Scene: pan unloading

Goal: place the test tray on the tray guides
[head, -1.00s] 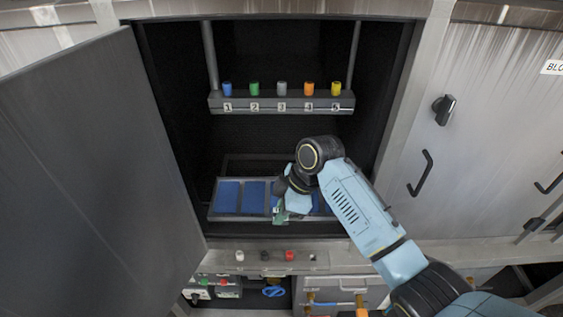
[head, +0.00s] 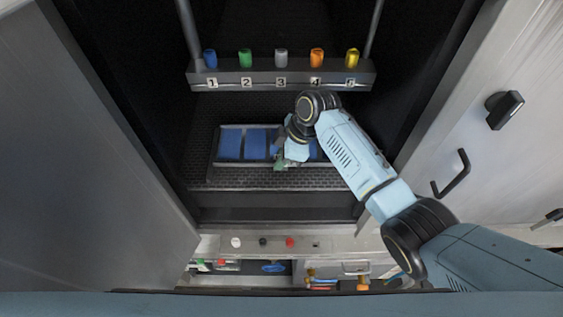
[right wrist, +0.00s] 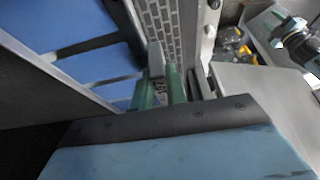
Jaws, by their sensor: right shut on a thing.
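The test tray (head: 240,162) is a grey-rimmed tray with blue panels inside the open cabinet; its right part is hidden by my arm. My right gripper (head: 284,163) is at its front edge, right of the middle. In the right wrist view the green fingers (right wrist: 160,88) are closed on the grey tray rim, with the blue panels to the left. The tray looks level over a dark mesh surface (head: 225,181). I cannot make out the tray guides separately or tell whether the tray touches them. My left gripper is out of view.
A grey bar (head: 282,78) with several coloured, numbered knobs hangs above the tray. A panel with small knobs (head: 262,243) lies below the opening.

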